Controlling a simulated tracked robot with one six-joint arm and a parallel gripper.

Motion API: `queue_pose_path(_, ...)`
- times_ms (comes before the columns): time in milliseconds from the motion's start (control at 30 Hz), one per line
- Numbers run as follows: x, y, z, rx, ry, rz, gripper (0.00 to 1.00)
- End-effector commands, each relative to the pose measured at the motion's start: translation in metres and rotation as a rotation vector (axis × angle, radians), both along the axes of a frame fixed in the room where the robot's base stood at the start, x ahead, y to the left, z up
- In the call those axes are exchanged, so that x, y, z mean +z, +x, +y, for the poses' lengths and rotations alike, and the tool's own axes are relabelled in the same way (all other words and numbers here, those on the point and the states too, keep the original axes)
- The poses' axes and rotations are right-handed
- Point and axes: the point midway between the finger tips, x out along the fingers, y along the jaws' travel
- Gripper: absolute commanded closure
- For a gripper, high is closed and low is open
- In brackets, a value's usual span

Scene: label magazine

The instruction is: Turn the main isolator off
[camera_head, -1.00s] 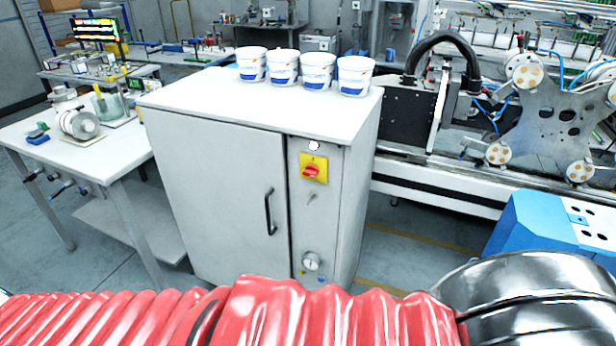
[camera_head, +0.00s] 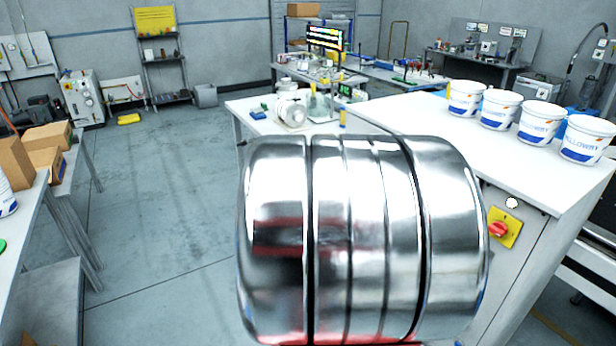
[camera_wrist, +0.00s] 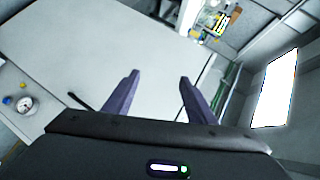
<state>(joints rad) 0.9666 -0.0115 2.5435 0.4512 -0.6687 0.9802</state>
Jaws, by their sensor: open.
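The main isolator is a red rotary knob (camera_head: 499,229) on a yellow plate (camera_head: 512,242). It sits at the right of the head view, on the upper front of a grey cabinet (camera_head: 545,205). The knob's bar looks roughly level. The isolator does not show in the wrist view. My gripper does not show in the head view, where my shiny metal arm link hides most of the cabinet front.
Several white tubs (camera_head: 540,122) stand on the cabinet top. A white table (camera_head: 250,104) stands beside the cabinet. Boxes (camera_head: 45,160) lie on a left bench.

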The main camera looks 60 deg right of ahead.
Motion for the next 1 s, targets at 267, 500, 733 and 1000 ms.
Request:
queue_pose_path(267,-0.017,-0.152,-0.059,-0.446,-0.134,-0.186,0.49)
queue_pose_path(500,-0.022,-0.265,-0.061,-0.727,-0.296,-0.285,0.49)
queue_pose_path(733,-0.021,-0.297,-0.056,-0.804,-0.359,-0.307,0.49)
queue_pose_path(1000,-0.021,-0.296,-0.056,-0.801,-0.359,-0.307,0.49)
